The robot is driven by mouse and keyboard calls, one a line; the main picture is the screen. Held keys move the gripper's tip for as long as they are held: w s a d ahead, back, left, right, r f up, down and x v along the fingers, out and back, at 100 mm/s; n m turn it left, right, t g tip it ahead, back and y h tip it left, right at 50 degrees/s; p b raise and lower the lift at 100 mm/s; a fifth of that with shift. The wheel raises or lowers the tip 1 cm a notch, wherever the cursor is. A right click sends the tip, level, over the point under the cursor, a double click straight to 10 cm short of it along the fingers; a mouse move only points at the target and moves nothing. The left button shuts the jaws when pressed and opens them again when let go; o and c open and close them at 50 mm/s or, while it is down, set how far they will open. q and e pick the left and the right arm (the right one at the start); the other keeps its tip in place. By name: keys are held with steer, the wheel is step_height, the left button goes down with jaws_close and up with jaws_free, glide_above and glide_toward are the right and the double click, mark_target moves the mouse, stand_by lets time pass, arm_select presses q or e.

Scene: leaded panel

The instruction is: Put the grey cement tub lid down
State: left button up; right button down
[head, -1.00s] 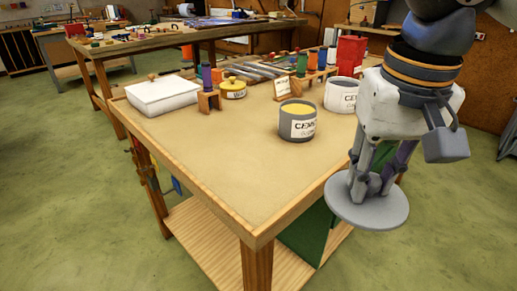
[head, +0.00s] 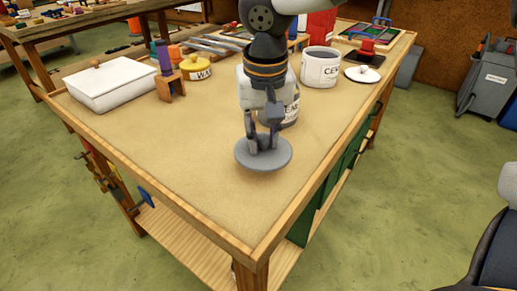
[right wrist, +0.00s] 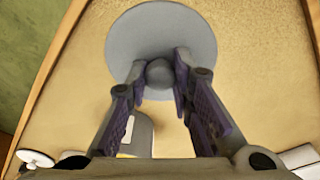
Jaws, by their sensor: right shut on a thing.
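The grey cement tub lid (head: 249,161) is a flat round disc, roughly level, over the bare front part of the bench top. I cannot tell whether it touches the wood. My right gripper (head: 264,145) points down and is shut on the lid's knob. In the right wrist view the lid (right wrist: 160,35) shows with its round knob (right wrist: 159,73) between the fingers of the gripper (right wrist: 160,76). The grey cement tub (head: 291,114) stands just behind the gripper, partly hidden by it. My left gripper is not in view.
The bench top (head: 200,170) is clear in front and left of the lid. A white lidded box (head: 112,86) stands at the left, a yellow wax tin (head: 195,71) behind. A white tub (head: 320,68) and a white lid (head: 362,74) are at the back right.

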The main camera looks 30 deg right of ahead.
mark_target(259, 140)
steer(key=f, duration=0.2)
steer(key=w+f, duration=0.1)
steer(key=f, duration=0.1)
steer(key=shift+w+a+f, duration=0.1)
steer(key=shift+w+f, duration=0.1)
steer(key=c, duration=1.4)
jaws_free()
steer(key=shift+f, duration=0.1)
steer(key=r, duration=0.4)
steer(key=s+r, duration=0.1)
steer(key=r, duration=0.3)
steer(key=a+r, duration=0.1)
steer(key=r, duration=0.3)
steer(key=shift+s+r, duration=0.1)
steer(key=shift+s, duration=0.2)
